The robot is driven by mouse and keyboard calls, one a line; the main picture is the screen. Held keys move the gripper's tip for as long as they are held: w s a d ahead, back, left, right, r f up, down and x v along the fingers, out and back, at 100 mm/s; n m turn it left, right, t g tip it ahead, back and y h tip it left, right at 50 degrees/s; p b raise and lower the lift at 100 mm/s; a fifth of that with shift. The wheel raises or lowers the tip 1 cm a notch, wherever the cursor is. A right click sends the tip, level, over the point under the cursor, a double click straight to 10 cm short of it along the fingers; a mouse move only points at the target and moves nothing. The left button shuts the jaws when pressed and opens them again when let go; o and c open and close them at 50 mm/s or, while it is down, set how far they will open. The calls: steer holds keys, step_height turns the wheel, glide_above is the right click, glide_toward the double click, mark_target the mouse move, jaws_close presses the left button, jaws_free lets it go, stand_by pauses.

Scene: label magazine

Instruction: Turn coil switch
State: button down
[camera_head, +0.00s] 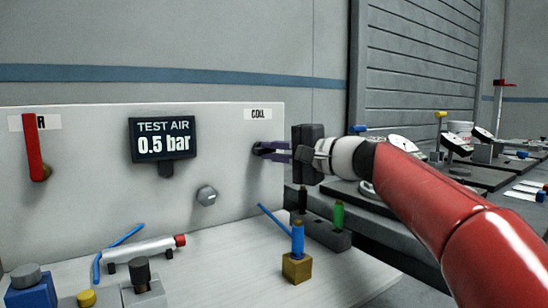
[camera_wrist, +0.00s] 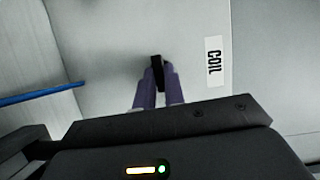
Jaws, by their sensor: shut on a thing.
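The coil switch is a small black knob on the pale upright panel, below the label "COIL" (camera_head: 258,114). In the head view the knob (camera_head: 258,150) shows just at the tips of my gripper (camera_head: 270,151). In the wrist view the black knob (camera_wrist: 157,62) stands between the two purple fingertips (camera_wrist: 158,74), and the label (camera_wrist: 214,61) is to its right. My gripper is shut on the knob. The fingers hide part of it, so its exact setting is hard to tell.
A display (camera_head: 163,140) reads "TEST AIR 0.5 bar". A red lever (camera_head: 33,145) is at the panel's left, and a grey knob (camera_head: 206,195) is below the display. A blue-topped fitting (camera_head: 297,238) on a brass block stands on the bench below my gripper.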

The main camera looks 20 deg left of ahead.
steer(key=shift+m, duration=0.4)
steer(key=c, duration=1.5)
jaws_free()
steer(key=shift+b+v, duration=0.95)
steer(key=shift+v, duration=3)
steer(key=shift+f, duration=0.1)
